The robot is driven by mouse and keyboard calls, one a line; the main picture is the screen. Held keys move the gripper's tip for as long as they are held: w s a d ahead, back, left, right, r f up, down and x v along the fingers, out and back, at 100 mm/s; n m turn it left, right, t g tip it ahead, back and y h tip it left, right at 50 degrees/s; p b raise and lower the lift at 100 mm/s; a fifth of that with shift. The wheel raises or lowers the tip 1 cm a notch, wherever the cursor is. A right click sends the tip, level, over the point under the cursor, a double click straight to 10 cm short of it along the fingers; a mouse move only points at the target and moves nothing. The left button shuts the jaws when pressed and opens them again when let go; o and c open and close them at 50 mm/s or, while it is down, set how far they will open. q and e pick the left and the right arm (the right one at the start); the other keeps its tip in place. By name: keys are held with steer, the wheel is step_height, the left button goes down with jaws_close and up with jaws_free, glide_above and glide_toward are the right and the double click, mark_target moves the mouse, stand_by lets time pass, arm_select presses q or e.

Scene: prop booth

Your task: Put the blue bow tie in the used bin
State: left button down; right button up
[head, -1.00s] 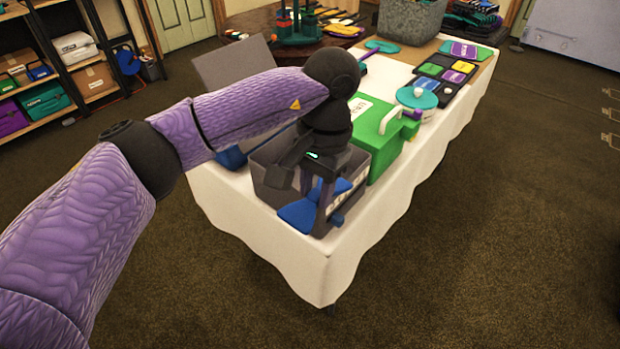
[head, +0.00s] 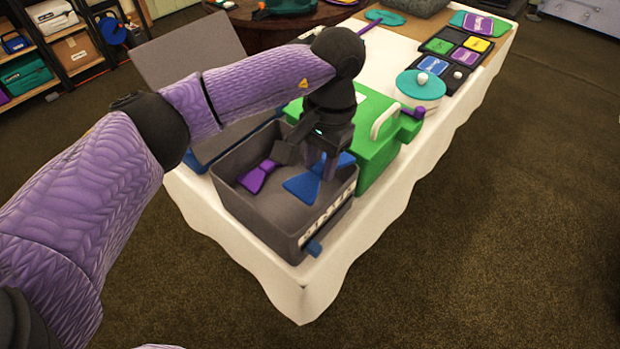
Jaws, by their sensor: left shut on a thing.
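The blue bow tie (head: 303,187) is held in my left gripper (head: 322,172), which is shut on it. Gripper and bow tie are within the outline of the open grey bin (head: 262,228), toward its right side. I cannot tell whether the bow tie touches the bin floor. The fingers cover part of it. A purple bow tie (head: 257,178) lies inside the bin on the left. My right gripper is not in view.
A grey raised lid (head: 185,60) stands behind the bin. A green box (head: 375,155) with a pale handle stands close on the right. Beyond it are a teal-lidded pot (head: 421,86) and a dark tray (head: 436,60) of coloured pieces. White cloth (head: 405,185) is bare along the right edge.

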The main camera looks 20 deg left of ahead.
arm_select(q)
step_height(320, 180, down, 5)
steer(key=shift+f+b, duration=0.15)
steer(key=shift+b, duration=0.45)
steer(key=shift+f, duration=0.15)
steer(key=shift+f+b, duration=0.35)
steer(key=shift+b, duration=0.25)
steer(key=c, duration=0.7)
jaws_free()
steer(key=shift+o, duration=0.2)
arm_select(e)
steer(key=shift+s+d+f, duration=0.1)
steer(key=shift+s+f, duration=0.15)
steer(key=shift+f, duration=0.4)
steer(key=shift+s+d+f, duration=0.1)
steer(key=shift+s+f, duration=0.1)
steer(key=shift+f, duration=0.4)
arm_select(q)
steer(key=shift+r, duration=0.1)
